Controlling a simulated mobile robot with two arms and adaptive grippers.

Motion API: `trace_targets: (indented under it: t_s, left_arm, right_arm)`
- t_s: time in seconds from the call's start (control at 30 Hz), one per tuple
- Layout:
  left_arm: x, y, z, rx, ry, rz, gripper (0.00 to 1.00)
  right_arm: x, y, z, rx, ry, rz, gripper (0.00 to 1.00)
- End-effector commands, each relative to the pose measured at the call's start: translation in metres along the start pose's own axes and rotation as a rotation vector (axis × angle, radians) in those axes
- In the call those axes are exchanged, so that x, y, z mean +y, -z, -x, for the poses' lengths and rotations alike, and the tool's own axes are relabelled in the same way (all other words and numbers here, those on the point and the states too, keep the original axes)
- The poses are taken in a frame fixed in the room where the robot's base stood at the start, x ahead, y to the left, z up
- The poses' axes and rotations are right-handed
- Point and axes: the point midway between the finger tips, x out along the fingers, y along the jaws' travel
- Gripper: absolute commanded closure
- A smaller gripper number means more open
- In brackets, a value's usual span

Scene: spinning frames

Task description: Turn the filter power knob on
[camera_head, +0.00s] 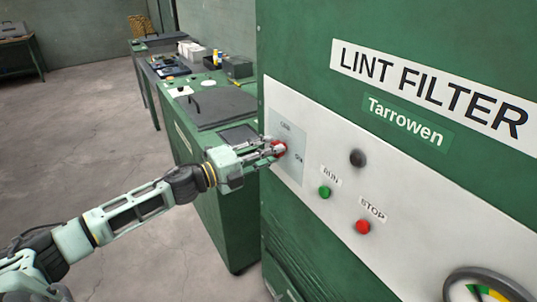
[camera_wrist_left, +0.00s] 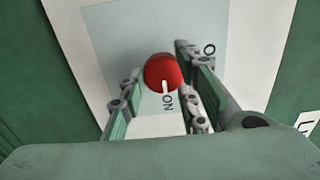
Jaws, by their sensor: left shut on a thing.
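The red filter power knob (camera_head: 280,149) sits on a pale grey plate on the white panel of the lint filter cabinet. My left gripper (camera_head: 272,147) reaches it from the left, with its fingers around the knob. In the left wrist view the round knob (camera_wrist_left: 163,72) lies between the two fingers of my left gripper (camera_wrist_left: 157,85), which is shut on it. Another label at the upper right is partly hidden by a finger. My right gripper is not in view.
The panel also holds a black knob (camera_head: 357,158), a green RUN button (camera_head: 324,192), a red STOP button (camera_head: 362,227) and a gauge (camera_head: 487,287) at lower right. Green workbenches (camera_head: 215,105) with items stand behind my left arm. Bare floor (camera_head: 70,130) lies left.

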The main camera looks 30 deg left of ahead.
Motion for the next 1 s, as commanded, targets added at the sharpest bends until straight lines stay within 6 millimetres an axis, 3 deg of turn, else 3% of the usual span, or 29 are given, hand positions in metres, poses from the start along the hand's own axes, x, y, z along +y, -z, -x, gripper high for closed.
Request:
trace_targets:
  t_s: [0.03,0.27,0.3,0.43,1.0]
  left_arm:
    - [0.0103,0.0037,0.001,0.006,-0.015,0.001,0.96]
    - [0.0104,0.0034,0.001,0.006,-0.016,0.002,0.96]
    - [0.0104,0.0034,0.001,0.006,-0.016,0.002,0.67]
    - [0.0097,0.0035,0.0009,0.006,-0.015,0.003,0.56]
    - [0.0043,0.0011,0.0056,0.002,-0.007,0.004,0.56]
  right_arm:
    - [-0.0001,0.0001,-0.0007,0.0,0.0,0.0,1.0]
    - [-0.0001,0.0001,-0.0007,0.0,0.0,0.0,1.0]
    - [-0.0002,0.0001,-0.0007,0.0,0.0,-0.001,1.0]
    - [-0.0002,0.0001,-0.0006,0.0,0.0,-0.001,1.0]
    - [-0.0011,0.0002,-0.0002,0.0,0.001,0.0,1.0]
